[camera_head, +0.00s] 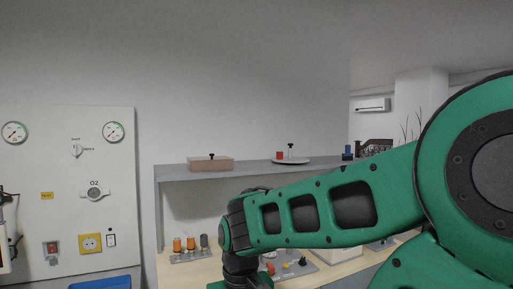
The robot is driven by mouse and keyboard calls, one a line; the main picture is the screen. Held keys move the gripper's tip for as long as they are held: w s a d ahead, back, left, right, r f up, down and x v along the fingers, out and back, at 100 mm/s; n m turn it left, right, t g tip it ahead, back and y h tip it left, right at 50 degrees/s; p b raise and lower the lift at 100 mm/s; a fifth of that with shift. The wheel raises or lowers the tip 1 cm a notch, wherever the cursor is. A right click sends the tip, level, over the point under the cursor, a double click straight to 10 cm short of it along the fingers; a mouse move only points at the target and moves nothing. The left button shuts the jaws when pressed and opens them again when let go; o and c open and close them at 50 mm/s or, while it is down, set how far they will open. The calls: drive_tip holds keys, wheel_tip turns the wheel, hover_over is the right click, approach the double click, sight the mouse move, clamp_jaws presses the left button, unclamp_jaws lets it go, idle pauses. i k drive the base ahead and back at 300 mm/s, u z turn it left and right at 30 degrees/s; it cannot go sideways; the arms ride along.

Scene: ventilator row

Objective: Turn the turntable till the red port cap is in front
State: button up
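The turntable (301,162) is a thin white disc on top of the grey shelf, right of the picture's middle. A small red block, which looks like the red port cap (279,155), is at its left side. A post with a black knob (291,146) stands up near the disc's middle. A blue block with a dark top (347,154) is to the right, apart from the disc. My green arm reaches across in front, below the turntable, and bends down at the lower middle. My gripper is out of the picture.
A pinkish-brown box with a black knob (211,164) sits on the grey shelf (243,171), left of the turntable. Below, a wooden worktop holds orange and grey cylinders (191,244) and small coloured parts. A white wall panel (70,190) with gauges stands at left.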

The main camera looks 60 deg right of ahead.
sight(290, 152)
drive_tip(key=k, duration=1.35)
drive_tip(key=z, duration=0.55)
drive_tip(key=i, duration=1.05)
